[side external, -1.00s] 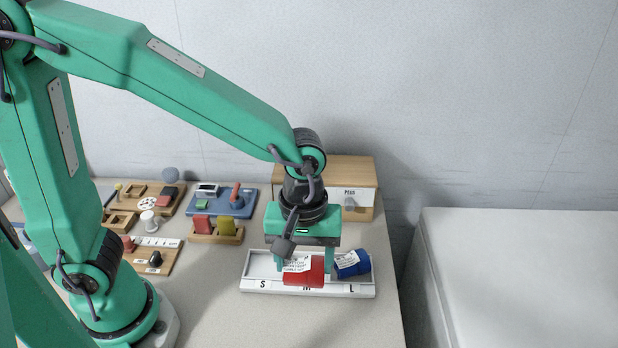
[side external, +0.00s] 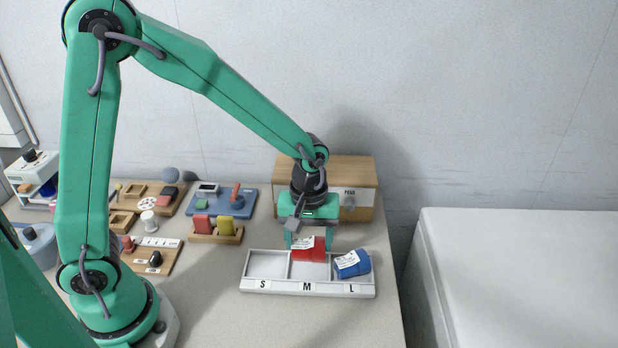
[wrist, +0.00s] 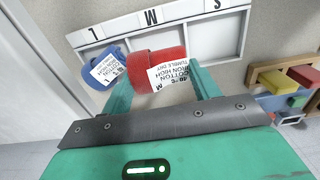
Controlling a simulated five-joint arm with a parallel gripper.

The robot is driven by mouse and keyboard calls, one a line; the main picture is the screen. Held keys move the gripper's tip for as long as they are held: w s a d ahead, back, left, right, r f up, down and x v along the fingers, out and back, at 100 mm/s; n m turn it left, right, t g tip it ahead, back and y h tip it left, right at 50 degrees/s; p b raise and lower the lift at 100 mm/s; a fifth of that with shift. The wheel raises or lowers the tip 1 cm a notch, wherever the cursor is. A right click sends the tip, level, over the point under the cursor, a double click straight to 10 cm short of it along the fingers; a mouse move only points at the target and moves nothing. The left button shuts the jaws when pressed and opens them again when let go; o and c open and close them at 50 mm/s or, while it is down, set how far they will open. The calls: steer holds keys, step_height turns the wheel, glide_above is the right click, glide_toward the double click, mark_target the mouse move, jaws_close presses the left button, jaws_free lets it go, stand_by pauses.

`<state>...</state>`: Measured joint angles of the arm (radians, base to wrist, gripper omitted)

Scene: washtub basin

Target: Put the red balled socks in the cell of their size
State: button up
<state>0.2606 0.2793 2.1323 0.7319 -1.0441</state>
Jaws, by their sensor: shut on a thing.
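The red balled socks (side external: 309,250) are a red roll with a white printed tag. My gripper (side external: 308,241) is shut on them, one finger at each side. In the side view they overlap the back part of the M cell of the white tray (side external: 262,286); their height above it is hard to tell. The wrist view shows the red roll (wrist: 142,64) between my fingers (wrist: 162,88), across the tray's edge nearest my gripper. Its tag shows care text and what looks like an M. The tray cells are marked S, M and L.
Blue balled socks (side external: 353,264) lie in the L cell, close beside the red ones. The S cell (side external: 267,264) is empty. A wooden box (side external: 352,172) stands behind my gripper. A wooden holder with red and yellow pieces (side external: 216,232) is left of the tray.

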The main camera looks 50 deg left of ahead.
mark_target(308, 252)
steer(key=shift+f, duration=0.1)
steer(key=shift+f, duration=1.9)
steer(key=shift+f, duration=0.1)
steer(key=o, duration=0.7)
step_height(308, 252, up, 12)
